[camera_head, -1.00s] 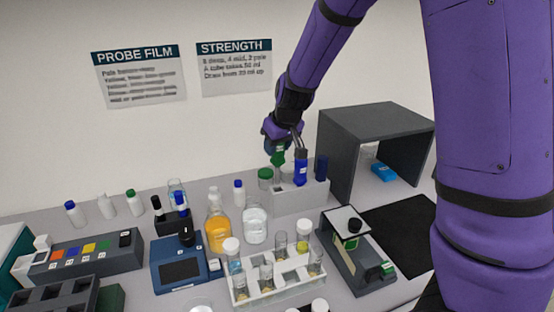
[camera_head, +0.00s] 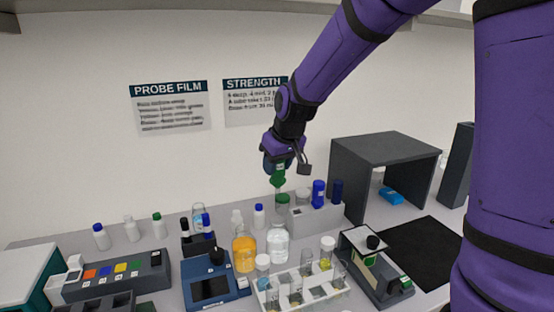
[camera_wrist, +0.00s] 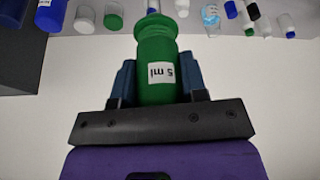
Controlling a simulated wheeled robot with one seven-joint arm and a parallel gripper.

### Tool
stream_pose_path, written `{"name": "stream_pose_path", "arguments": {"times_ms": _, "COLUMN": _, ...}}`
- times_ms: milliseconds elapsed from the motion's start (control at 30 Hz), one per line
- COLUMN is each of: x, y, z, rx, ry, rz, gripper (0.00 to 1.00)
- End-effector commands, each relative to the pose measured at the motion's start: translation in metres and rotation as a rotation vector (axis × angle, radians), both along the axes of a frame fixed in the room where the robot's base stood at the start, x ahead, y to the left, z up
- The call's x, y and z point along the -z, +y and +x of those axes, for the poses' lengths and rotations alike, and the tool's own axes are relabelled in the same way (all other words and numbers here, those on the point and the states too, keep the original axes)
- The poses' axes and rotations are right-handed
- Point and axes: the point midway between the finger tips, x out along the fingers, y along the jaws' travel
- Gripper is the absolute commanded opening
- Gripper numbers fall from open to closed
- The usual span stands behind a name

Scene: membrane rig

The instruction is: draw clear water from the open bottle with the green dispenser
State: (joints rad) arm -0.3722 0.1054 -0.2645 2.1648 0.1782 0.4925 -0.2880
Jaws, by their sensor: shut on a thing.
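My gripper (camera_head: 278,162) is shut on the green dispenser (camera_head: 278,178), held above the grey rack at the back of the bench. In the wrist view the green dispenser (camera_wrist: 157,62) sits between the two blue fingers and carries a "5 ml" label. Its tip end points away from the wrist.
The grey rack (camera_head: 322,218) holds blue-topped dispensers (camera_head: 318,194). A white tube rack (camera_head: 300,292) with several vials stands in front. A blue device (camera_head: 214,288) is at left. A dark open box (camera_head: 386,150) and black mat (camera_head: 425,252) are at right.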

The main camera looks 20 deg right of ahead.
Motion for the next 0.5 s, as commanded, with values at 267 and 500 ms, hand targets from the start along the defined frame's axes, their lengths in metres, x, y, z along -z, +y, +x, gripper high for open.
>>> {"name": "stream_pose_path", "arguments": {"times_ms": 267, "x": 0.0082, "y": -0.0004, "z": 0.0001, "rx": 0.000, "ry": -0.001, "rz": -0.001, "gripper": 0.23}}
{"name": "stream_pose_path", "arguments": {"times_ms": 500, "x": 0.0082, "y": -0.0004, "z": 0.0000, "rx": 0.000, "ry": 0.000, "rz": -0.001, "gripper": 0.23}}
